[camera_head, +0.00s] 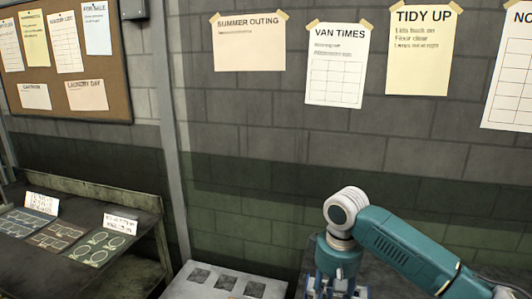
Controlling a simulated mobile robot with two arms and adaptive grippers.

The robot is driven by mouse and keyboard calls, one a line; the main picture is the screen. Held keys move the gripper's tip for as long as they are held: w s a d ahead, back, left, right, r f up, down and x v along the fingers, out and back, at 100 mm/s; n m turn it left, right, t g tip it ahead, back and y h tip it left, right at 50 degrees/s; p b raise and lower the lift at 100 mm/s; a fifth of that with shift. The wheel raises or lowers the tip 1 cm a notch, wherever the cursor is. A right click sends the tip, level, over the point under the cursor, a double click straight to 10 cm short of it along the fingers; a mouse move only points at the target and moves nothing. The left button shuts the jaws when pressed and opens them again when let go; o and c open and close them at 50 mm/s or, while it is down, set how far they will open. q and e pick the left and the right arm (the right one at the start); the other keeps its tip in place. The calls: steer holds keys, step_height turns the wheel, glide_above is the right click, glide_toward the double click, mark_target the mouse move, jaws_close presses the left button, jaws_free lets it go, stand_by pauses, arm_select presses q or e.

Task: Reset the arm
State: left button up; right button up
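My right arm (400,250), teal with a pale round joint, comes in from the right side of the view. It bends down at its wrist. My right gripper (336,288) points down at the bottom edge of the view, where its lower part is cut off. I cannot see its fingertips or whether it holds anything. My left arm and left gripper are not in view.
A light grey panel (184,292) with dark square marks lies at the bottom, left of the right gripper. A dark bench (140,222) with cards and outlined mats stands at left. A block wall (260,165) with paper notices and a corkboard (118,45) is behind.

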steer(key=s+a+f+y, duration=0.1)
steer(key=s+a+f, duration=0.2)
steer(key=s+f, duration=0.2)
steer(key=s+a+f+n+t+y, duration=0.1)
steer(key=s+a+f, duration=0.3)
steer(key=s+f, duration=0.1)
steer(key=s+a+f+n+y, duration=0.1)
steer(key=s+a+f, duration=0.3)
steer(key=f, duration=0.1)
steer(key=shift+s, duration=0.4)
steer(key=s+d+f+m+t+h, duration=0.2)
steer(key=s+d+m+h, duration=0.1)
steer(key=s+d, duration=1.25)
step_height(320, 180, down, 28)
steer(key=b, duration=0.4)
arm_select(q)
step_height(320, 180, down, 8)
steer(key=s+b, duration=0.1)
steer(key=b, duration=0.2)
arm_select(e)
steer(key=s+d+f+g, duration=0.2)
steer(key=s+d+f, duration=0.1)
steer(key=s+f, duration=1.5)
step_height(320, 180, down, 4)
steer(key=shift+s+d+r, duration=0.1)
steer(key=shift+s+d, duration=0.1)
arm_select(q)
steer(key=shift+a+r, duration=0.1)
